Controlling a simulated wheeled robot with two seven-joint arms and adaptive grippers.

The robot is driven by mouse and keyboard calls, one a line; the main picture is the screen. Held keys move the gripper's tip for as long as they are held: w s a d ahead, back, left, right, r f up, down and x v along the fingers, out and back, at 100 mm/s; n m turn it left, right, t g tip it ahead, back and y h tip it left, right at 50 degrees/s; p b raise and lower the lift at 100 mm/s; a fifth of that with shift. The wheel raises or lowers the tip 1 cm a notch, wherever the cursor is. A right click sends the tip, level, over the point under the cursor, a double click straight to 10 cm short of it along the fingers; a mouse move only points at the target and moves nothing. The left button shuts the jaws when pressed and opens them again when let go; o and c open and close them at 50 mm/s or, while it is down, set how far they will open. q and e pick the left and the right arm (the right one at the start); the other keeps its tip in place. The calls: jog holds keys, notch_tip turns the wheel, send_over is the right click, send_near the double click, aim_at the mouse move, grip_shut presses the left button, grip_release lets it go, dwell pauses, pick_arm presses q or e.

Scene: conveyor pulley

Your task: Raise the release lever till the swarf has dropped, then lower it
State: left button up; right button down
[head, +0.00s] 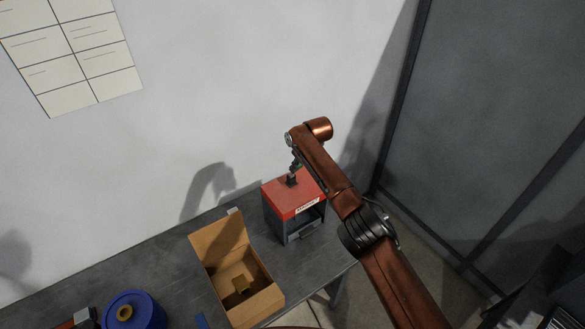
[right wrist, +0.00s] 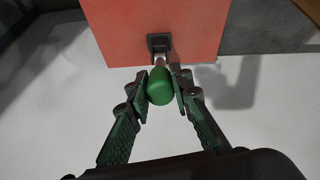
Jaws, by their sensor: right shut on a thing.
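The release lever ends in a green knob (right wrist: 160,86) on a short metal stem from a dark square mount in the right wrist view. My right gripper (right wrist: 163,88) has its two fingers closed on the knob from both sides. In the head view the right gripper (head: 296,166) is small and partly hidden by my arm, just above the red-topped machine (head: 286,198). The machine has a white label and an open dark front. I cannot make out any swarf in it. The lever's exact angle is hard to tell. My left gripper is not in view.
An open cardboard box (head: 222,238) stands left of the machine on the grey bench (head: 160,257). A wall stands behind, and a dark panel (head: 490,130) on the right. The bench between spool and wall is clear.

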dwell(0.4)
jog(key=c, duration=1.7)
grip_release()
jog(key=shift+a, duration=0.1)
jog(key=shift+r, duration=0.1)
jog(key=shift+r, duration=0.25)
jog(key=v, duration=1.1)
jog(key=shift+s+d, duration=0.2)
jog(key=shift+d, duration=0.05)
